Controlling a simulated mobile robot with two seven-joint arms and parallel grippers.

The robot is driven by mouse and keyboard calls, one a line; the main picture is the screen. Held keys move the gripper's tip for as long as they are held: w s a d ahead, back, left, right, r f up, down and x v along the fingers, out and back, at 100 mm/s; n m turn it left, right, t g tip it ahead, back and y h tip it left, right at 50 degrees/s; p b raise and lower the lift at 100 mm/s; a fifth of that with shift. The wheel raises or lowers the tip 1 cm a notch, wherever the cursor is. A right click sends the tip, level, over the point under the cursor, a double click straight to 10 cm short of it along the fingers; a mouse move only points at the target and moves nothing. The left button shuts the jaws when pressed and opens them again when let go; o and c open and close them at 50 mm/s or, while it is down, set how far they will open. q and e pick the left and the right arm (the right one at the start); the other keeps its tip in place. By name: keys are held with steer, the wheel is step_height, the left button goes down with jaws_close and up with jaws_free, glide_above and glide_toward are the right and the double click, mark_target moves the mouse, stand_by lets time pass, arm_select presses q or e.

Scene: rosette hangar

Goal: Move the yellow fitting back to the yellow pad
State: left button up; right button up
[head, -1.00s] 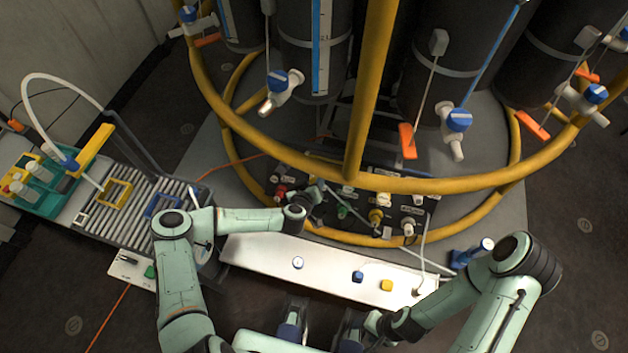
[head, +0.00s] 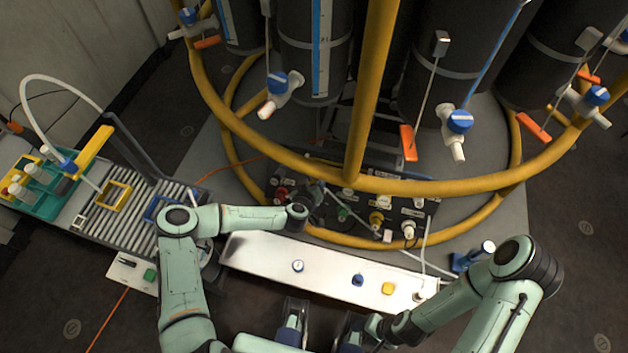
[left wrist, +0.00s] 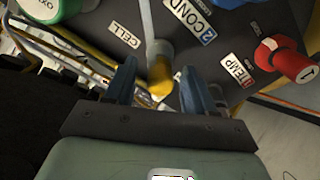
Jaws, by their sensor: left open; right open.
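My left gripper (head: 318,192) reaches the dark panel beneath the yellow ring rail. In the left wrist view its two blue fingers (left wrist: 160,97) are open, one on each side of a grey fitting with a yellow end (left wrist: 160,82). This yellow fitting stands at the panel beside the "2 COND" label, with a pale hose running from it; contact with the fingers cannot be told. My right gripper (head: 352,324) is open, low in the head view near the shelf's front, partly hidden.
The panel also carries a red knob (left wrist: 292,62), a green cap (left wrist: 42,8) and a yellow knob (head: 376,218). A roller conveyor (head: 135,228) stands at left.

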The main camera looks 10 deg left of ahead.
stand_by(0.7)
arm_select(q)
jaws_close()
steer(key=shift+s+r, duration=0.1)
steer(key=shift+p+v, duration=1.85)
steer(key=shift+v, duration=1.05)
